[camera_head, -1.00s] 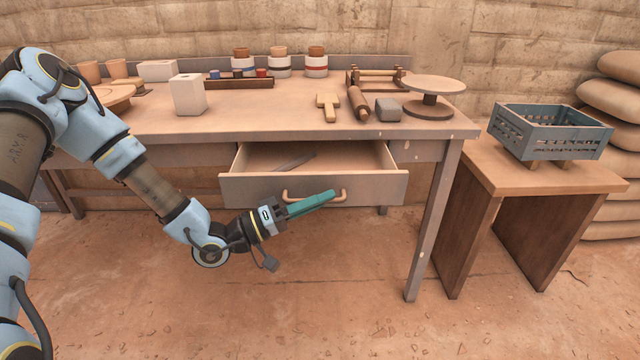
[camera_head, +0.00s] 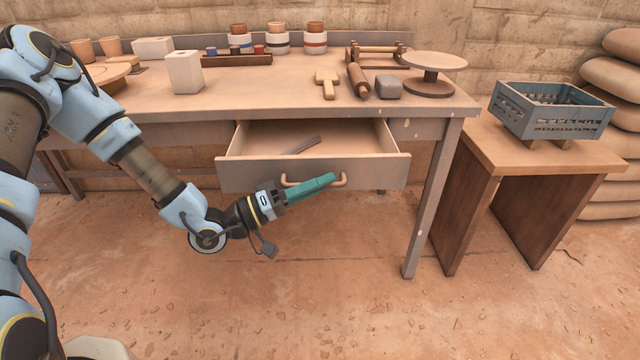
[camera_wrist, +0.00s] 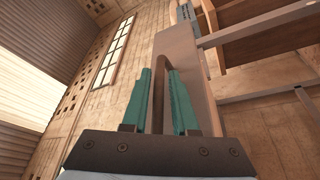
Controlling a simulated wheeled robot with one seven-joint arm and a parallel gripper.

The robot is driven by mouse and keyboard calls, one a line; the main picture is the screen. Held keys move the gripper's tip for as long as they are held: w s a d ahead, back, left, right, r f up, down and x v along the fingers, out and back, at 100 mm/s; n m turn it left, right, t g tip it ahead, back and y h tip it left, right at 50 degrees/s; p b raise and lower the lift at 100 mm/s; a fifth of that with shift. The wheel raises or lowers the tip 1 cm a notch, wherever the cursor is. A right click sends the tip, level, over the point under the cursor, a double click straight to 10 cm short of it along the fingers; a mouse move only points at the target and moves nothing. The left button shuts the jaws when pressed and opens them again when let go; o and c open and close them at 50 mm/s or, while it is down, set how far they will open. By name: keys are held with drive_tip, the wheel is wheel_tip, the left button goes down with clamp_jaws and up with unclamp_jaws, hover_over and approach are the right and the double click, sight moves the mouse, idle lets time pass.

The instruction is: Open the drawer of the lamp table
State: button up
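The table (camera_head: 445,103) has one drawer (camera_head: 385,172) under its top; no lamp shows on it. The drawer is pulled well out, and its inside is visible with a thin grey bar (camera_head: 302,145) lying in it. The drawer's tan bow handle (camera_head: 338,184) is on its front. My gripper (camera_head: 322,180) is at the handle, its teal fingers covering the handle's middle in the head view. The exact contact is hard to see.
On the table stand a white block (camera_head: 185,72), jars (camera_head: 315,40), a rolling pin (camera_head: 357,80) and a turntable (camera_head: 432,62). A side table (camera_head: 505,150) with a blue crate (camera_head: 550,112) stands right. The floor in front is clear.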

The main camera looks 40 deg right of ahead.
drive_tip(key=v, duration=1)
drive_tip(key=shift+a, duration=0.4)
drive_tip(key=shift+w+f, duration=0.1)
